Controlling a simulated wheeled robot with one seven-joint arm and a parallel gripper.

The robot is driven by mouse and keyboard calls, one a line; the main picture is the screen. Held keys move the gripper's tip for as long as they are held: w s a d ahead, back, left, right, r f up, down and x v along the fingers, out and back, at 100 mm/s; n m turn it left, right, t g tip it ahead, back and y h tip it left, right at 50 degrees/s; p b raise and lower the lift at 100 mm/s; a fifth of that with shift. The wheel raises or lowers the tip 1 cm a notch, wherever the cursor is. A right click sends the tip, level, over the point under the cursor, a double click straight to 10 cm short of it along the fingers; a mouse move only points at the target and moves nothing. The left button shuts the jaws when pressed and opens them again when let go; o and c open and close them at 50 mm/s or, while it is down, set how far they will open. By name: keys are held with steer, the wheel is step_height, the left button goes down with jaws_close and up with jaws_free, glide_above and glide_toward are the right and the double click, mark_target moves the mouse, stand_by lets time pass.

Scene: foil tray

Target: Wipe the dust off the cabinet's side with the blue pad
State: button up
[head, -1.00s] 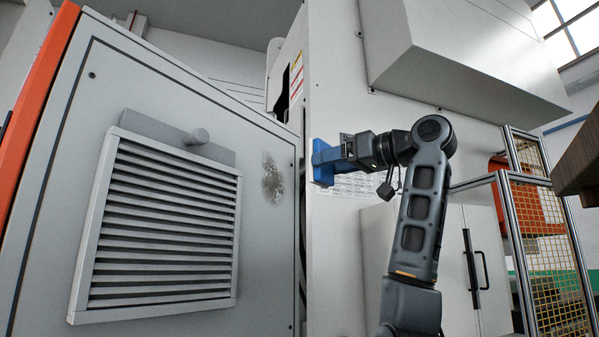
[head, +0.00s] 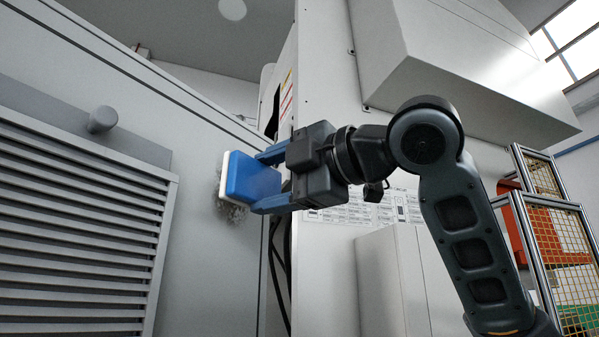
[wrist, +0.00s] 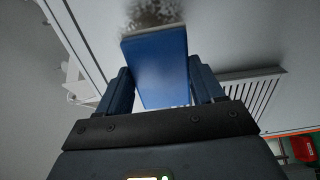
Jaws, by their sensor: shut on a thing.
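The blue pad (head: 250,179) with a white face is held between the blue fingers of my gripper (head: 268,180), which is shut on it. In the head view the pad's white face is turned left toward the cabinet's side (head: 195,130) and overlaps the dust patch (head: 231,212). Grey dust shows around the pad's left and lower edges; the rest is hidden behind it. In the wrist view the pad (wrist: 158,65) stands between both fingers, with the dust (wrist: 155,12) just beyond its far edge. I cannot tell whether the pad touches the panel.
A louvred vent (head: 75,220) with a knob (head: 102,119) above it sticks out on the left of the panel. Dark cables (head: 281,265) hang in the gap right of the cabinet. A boxy housing (head: 450,60) overhangs at upper right, and a yellow mesh guard (head: 560,250) stands at right.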

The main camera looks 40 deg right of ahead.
mark_target(218, 186)
steer(key=shift+x, duration=2.85)
steer(key=shift+x, duration=1)
steer(key=shift+d, duration=0.1)
steer(key=shift+w+d+r+p, duration=1.05)
steer(key=shift+d+p, duration=0.75)
steer(key=shift+d, duration=1.8)
steer(key=shift+s+a+f+b, duration=0.1)
steer(key=shift+s+a, duration=0.25)
steer(key=shift+a, duration=0.9)
steer(key=shift+s+a+r+b, duration=0.1)
steer(key=shift+s+a, duration=0.25)
steer(key=shift+a, duration=0.95)
steer(key=shift+s+a+f+b, duration=0.1)
steer(key=shift+s+a, duration=0.2)
steer(key=shift+a, duration=0.95)
steer(key=w+d+r+p, duration=0.2)
steer(key=d, duration=0.5)
steer(key=shift+d+p, duration=0.3)
steer(key=shift+p, duration=0.05)
